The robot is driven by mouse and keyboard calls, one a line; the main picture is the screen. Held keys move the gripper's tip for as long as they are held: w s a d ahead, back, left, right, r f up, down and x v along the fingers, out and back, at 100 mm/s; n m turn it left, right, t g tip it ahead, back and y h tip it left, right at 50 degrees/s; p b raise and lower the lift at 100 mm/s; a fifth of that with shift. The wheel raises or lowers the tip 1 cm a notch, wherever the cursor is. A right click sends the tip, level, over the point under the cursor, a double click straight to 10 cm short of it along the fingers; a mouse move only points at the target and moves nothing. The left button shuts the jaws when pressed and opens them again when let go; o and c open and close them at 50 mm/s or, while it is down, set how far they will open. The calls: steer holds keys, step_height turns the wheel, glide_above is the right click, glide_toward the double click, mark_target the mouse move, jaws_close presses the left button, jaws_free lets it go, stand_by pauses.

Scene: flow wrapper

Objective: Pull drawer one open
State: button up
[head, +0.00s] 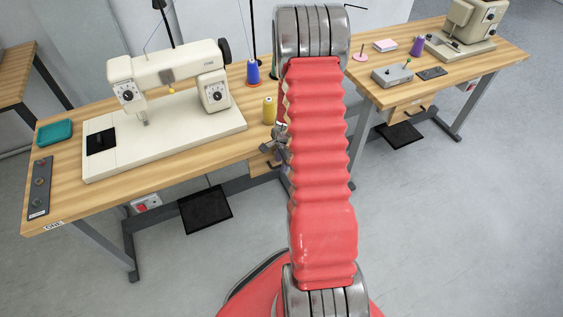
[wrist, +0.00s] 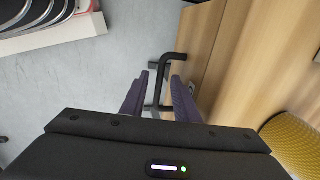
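Drawer one is under the left table; its wooden front (wrist: 203,42) fills the upper middle of the wrist view. Its dark bar handle (wrist: 168,57) stands out from that front. My gripper (wrist: 161,76) is open, with one purple finger on each side of the handle's long bar. The fingers look apart from the bar; contact is hard to judge at this size. In the head view my gripper (head: 274,144) shows small beside the table edge, partly hidden behind my red arm, with the dark handle (head: 275,163) just below it.
The left table (head: 215,148), with an "ONE" label (head: 54,225), carries a sewing machine (head: 165,80) and a yellow thread cone (head: 269,110). A second table (head: 480,62) with its own drawer (head: 408,110) stands to the right. Grey floor (head: 430,220) in front is clear.

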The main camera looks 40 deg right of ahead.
steer(key=shift+c, duration=0.5)
jaws_close()
